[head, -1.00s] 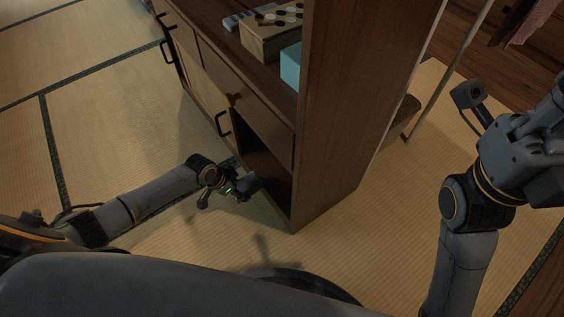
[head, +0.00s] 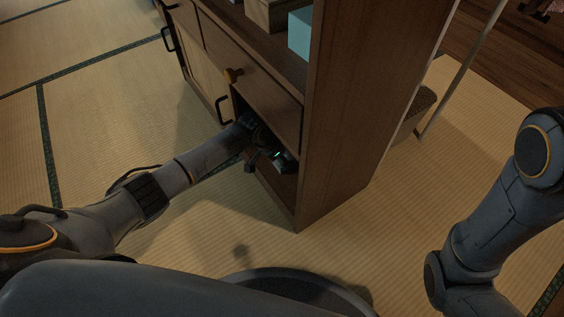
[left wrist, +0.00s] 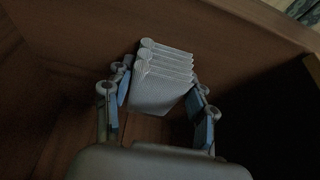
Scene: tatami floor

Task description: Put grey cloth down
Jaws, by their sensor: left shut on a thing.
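The grey cloth (left wrist: 158,85) is a folded, ribbed stack in the left wrist view. My left gripper (left wrist: 160,105) is shut on it, with a blue-padded finger at each side. Brown wooden walls surround the cloth, and a wooden floor shows below it. In the head view my left gripper (head: 270,150) reaches into the open lower compartment of the wooden cabinet (head: 345,120); the cloth is hidden there. My right arm stands at the right edge of the head view, and its gripper is out of the picture.
A drawer with a knob (head: 233,75) sits above the open compartment. A teal box (head: 300,33) and a wooden box (head: 270,12) stand on the shelf above. A dark basket (head: 415,110) is behind the cabinet. The tatami floor (head: 110,120) at left is clear.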

